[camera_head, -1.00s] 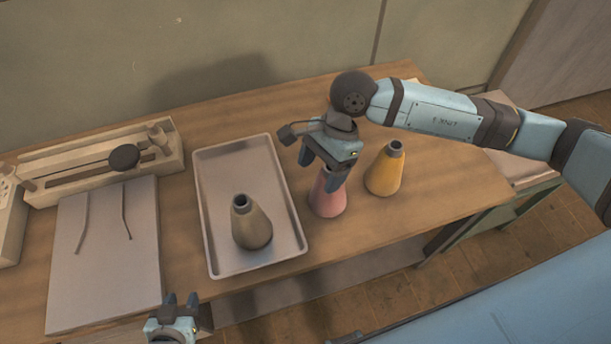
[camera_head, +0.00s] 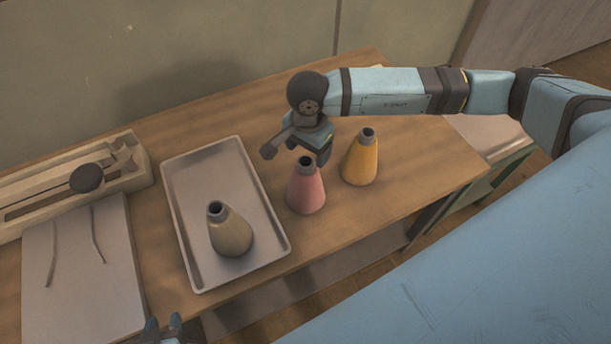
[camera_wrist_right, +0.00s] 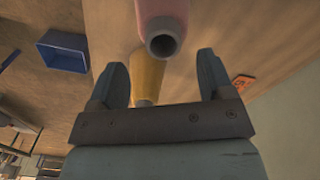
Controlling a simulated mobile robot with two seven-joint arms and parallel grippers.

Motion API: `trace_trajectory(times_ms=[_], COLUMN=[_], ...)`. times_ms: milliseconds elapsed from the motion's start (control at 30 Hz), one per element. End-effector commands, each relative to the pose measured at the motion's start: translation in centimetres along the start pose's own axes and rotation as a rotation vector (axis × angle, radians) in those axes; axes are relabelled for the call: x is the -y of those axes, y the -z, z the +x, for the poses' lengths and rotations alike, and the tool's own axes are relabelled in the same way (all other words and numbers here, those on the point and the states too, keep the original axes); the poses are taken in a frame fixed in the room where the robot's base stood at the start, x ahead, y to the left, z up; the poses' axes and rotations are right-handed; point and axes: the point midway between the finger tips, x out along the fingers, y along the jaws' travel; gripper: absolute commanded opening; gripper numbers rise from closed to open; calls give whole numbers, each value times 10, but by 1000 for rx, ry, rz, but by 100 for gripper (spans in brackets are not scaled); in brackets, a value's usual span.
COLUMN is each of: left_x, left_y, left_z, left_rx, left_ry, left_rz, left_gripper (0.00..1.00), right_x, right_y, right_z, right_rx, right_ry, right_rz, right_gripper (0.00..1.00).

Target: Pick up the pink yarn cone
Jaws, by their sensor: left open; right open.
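The pink yarn cone (camera_head: 306,190) stands upright on the wooden table, between the metal tray and the yellow cone (camera_head: 361,160). My right gripper (camera_head: 311,153) is open and empty, just behind and above the pink cone's top. In the right wrist view the pink cone (camera_wrist_right: 163,18) shows at the top edge, its dark open tip beyond the fingers (camera_wrist_right: 160,72). The yellow cone (camera_wrist_right: 148,78) shows further off between those fingers. My left gripper (camera_head: 165,328) is open and empty at the bottom edge, partly cut off.
A metal tray (camera_head: 178,205) holds an olive-brown cone (camera_head: 231,232), left of the pink one. A grey board (camera_head: 75,270) and a beige slotted device (camera_head: 125,160) lie at the left. The right wrist view shows a blue bin (camera_wrist_right: 62,52). Table behind the tray is bare.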

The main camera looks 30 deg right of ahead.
Motion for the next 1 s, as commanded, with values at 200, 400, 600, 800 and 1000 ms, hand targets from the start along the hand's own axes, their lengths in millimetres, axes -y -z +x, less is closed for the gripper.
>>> trace_trajectory(times_ms=[200,400,600,800,1000], left_x=[0,-2,-3,-3,-4], left_y=[3,-5,-6,-6,-6], left_z=[3,8,8,8,8], left_rx=[-9,-7,-5,-5,-4], left_ry=[0,-3,-6,-6,-6], left_rz=[-2,-4,-5,-5,-5], left_gripper=[43,43,43,43,43], right_x=[2,4,4,4,4], right_y=[-2,-2,-2,-2,-2], right_z=[14,46,51,50,51], right_rx=[1,1,1,1,1], right_ry=[-1,-1,1,1,0], right_rz=[0,0,0,0,0], right_gripper=[74,74,74,46,0])
